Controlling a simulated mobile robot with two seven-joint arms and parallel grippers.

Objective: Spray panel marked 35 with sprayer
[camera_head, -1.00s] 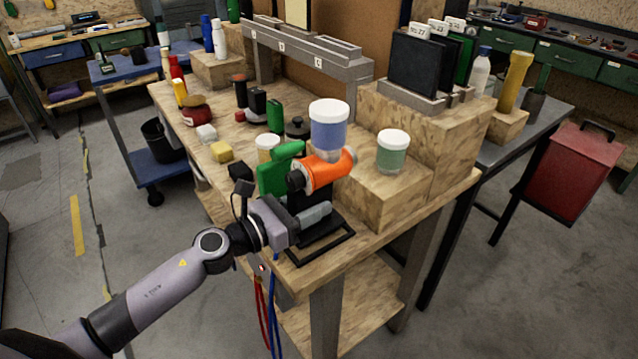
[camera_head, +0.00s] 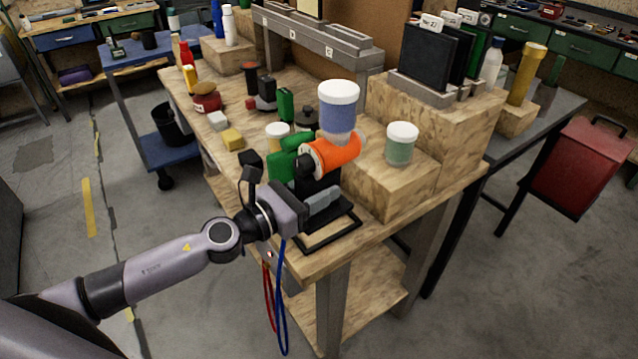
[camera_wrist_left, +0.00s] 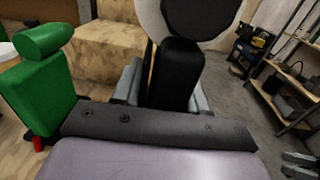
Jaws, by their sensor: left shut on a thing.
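The sprayer (camera_head: 337,155) has an orange body, a blue cup with a white lid and a black handle. My left gripper (camera_head: 318,199) is shut on its black handle, above a black frame stand (camera_head: 330,240) at the bench's near corner. In the left wrist view the black handle (camera_wrist_left: 178,75) stands between the grey fingers. A green part (camera_head: 285,160) sits beside the sprayer; I cannot tell if it belongs to it. Dark and green panels (camera_head: 427,58) stand upright in a rack at upper right, with white tags on top. I cannot make out a 35. My right gripper is not in view.
A jar with green contents (camera_head: 401,146) stands on a wooden block (camera_head: 388,186) right of the sprayer. Small blocks, bottles and tools crowd the bench's left side. A red box (camera_head: 578,165) stands at right. The floor at front right is clear.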

